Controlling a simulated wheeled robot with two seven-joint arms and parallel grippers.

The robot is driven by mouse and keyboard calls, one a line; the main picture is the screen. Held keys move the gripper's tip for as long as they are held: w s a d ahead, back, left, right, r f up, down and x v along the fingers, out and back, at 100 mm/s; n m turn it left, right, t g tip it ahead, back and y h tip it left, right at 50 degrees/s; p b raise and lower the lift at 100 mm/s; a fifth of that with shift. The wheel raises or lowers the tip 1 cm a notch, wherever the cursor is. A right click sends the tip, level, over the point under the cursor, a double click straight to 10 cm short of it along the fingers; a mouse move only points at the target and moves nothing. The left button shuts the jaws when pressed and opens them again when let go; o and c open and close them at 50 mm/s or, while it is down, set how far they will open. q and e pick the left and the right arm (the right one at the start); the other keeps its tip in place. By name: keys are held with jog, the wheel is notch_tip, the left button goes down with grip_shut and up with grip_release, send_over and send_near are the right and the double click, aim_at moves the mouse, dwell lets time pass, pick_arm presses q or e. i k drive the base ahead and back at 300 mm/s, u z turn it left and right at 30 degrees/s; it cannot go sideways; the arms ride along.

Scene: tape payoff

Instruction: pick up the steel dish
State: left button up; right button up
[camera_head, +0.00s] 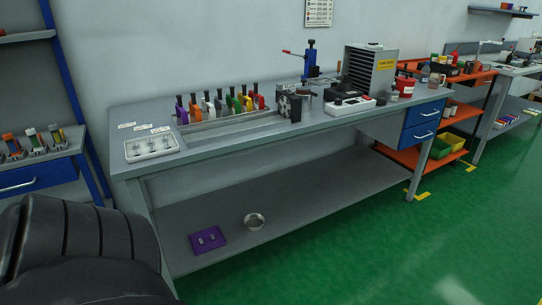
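The steel dish (254,221) is a small round shiny bowl. It sits upright on the lower shelf (310,185) of the grey workbench, near the shelf's front edge. A purple mat (207,240) with two small metal pieces on it lies to the left of the dish, apart from it. Neither of my grippers shows in the head view. A black part of my own body fills the lower left corner.
The workbench top (220,147) stands above the shelf and carries colored holders, a white tray (151,145) and tools. A bench leg (150,235) rises left of the mat. The shelf right of the dish is bare. Green floor (400,250) lies open in front.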

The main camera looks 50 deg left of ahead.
aim_at(255, 222)
jog(key=u, duration=0.15)
jog(key=i, duration=2.15)
jog(key=u, duration=1.5)
jog(key=i, duration=1.15)
jog(key=u, duration=1.3)
jog(key=i, duration=0.55)
jog(key=z, duration=0.05)
